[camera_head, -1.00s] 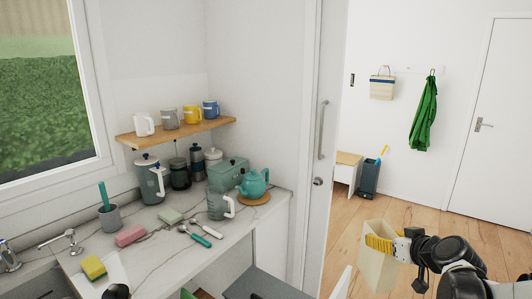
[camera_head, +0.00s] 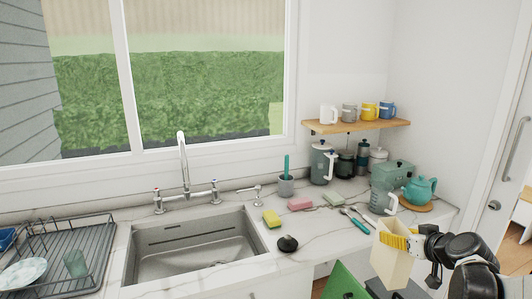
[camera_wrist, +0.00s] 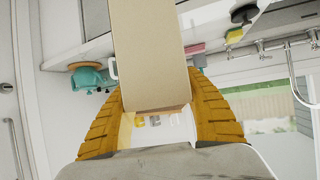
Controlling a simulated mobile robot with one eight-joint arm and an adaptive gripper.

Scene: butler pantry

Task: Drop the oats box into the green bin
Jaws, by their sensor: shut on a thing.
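My gripper (camera_head: 394,240), with yellow finger pads, is shut on a plain beige box, the oats box (camera_head: 390,267), at the lower right of the head view. In the wrist view the box (camera_wrist: 150,50) sits between the two yellow fingers of my gripper (camera_wrist: 156,92) and extends away from them. No label shows on the box faces in view. A green panel (camera_head: 343,283), perhaps part of the green bin, stands at the bottom edge of the head view, left of the box and below the counter. Its opening is not visible.
The marble counter (camera_head: 330,235) holds a sink (camera_head: 195,245), sponges, a grey jug (camera_head: 383,200) and a teal teapot (camera_head: 420,190). A dish rack (camera_head: 65,250) stands at left. A dark grey object (camera_head: 383,289) is partly hidden below the box.

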